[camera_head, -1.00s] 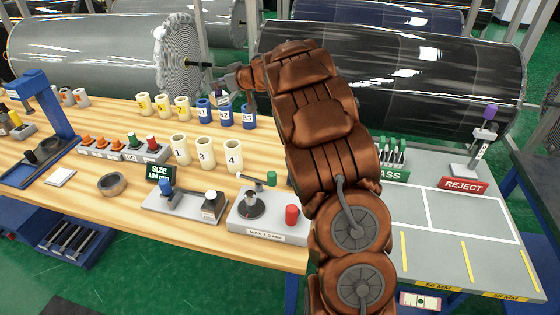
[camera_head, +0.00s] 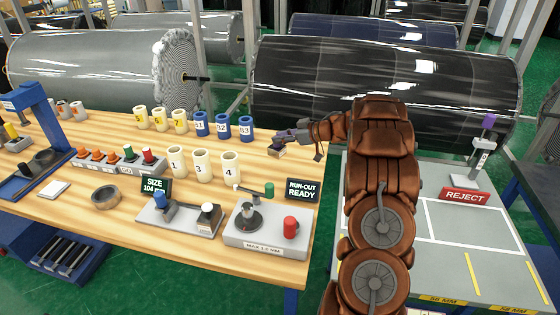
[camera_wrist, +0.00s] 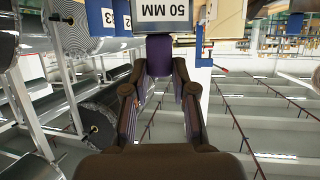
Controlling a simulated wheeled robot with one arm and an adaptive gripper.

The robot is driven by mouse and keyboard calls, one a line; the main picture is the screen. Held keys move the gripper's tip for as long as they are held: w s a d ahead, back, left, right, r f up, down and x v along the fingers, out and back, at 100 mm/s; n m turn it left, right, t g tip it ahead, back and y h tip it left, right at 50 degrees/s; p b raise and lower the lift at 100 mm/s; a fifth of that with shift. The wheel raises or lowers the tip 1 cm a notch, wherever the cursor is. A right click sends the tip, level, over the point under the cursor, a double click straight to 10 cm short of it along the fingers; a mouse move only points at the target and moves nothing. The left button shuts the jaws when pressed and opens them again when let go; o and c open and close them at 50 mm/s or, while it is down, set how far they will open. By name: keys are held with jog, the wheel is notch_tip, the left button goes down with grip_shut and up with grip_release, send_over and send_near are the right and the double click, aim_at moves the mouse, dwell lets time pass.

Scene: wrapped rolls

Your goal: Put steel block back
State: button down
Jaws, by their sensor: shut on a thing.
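My gripper (camera_head: 288,138) is shut on the purple handle (camera_wrist: 160,55) of the steel block. The steel block (camera_head: 277,150) is small and grey in the head view, over the far right part of the wooden bench. In the wrist view the block (camera_wrist: 120,14) fills the top centre and reads 50 MM. I cannot tell whether it touches the bench top or hangs just above it.
Blue numbered cups (camera_head: 222,125) stand left of my gripper, white numbered cups (camera_head: 203,165) nearer. A run-out gauge (camera_head: 265,228) and its display (camera_head: 302,190) are in front. A grey table (camera_head: 450,255) with a REJECT sign (camera_head: 465,196) is right. A dark wrapped roll (camera_head: 400,95) lies behind.

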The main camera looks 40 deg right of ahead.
aim_at(283, 155)
jog(key=shift+f+p, duration=0.8)
jog(key=shift+f, duration=2.85)
jog(key=shift+f, duration=0.1)
jog(key=c, duration=0.9)
grip_release()
jog(key=shift+c, duration=0.2)
